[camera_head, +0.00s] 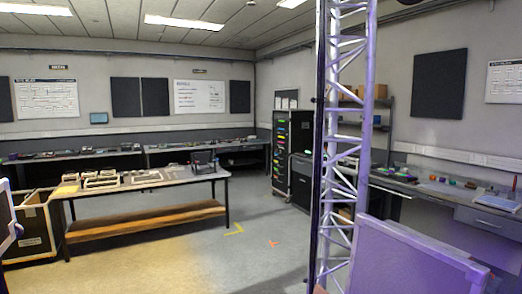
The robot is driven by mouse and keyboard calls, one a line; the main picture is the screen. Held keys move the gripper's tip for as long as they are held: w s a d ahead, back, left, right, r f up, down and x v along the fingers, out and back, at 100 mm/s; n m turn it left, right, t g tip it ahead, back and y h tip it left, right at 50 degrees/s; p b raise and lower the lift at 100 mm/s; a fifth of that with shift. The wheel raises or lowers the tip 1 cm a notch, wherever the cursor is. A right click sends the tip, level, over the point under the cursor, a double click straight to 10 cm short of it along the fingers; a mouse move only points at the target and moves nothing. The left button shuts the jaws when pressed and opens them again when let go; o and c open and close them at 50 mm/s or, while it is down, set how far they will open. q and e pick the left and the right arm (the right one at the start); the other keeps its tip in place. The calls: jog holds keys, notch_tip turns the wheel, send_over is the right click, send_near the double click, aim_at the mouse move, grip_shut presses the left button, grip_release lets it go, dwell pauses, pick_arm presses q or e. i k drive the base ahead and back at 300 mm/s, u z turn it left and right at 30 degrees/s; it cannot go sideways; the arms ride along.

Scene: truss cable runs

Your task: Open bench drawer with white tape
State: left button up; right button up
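A grey drawer front (489,224) sits under the bench (440,191) along the right wall. It looks shut, with a small dark handle line on its face. I cannot make out white tape on it at this size. The bench carries several small items and a pale flat object. Neither of my grippers can be seen in the head view.
A metal truss tower (345,120) stands between me and the right side. A purple-lit panel or case (410,255) blocks the lower right before the bench. A work table (145,186) and a dark case (32,230) stand left. Open floor (235,265) lies in the middle.

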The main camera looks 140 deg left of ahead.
aim_at(257, 146)
jog(key=u, duration=4.8)
jog(key=i, duration=7.65)
jog(key=z, duration=0.25)
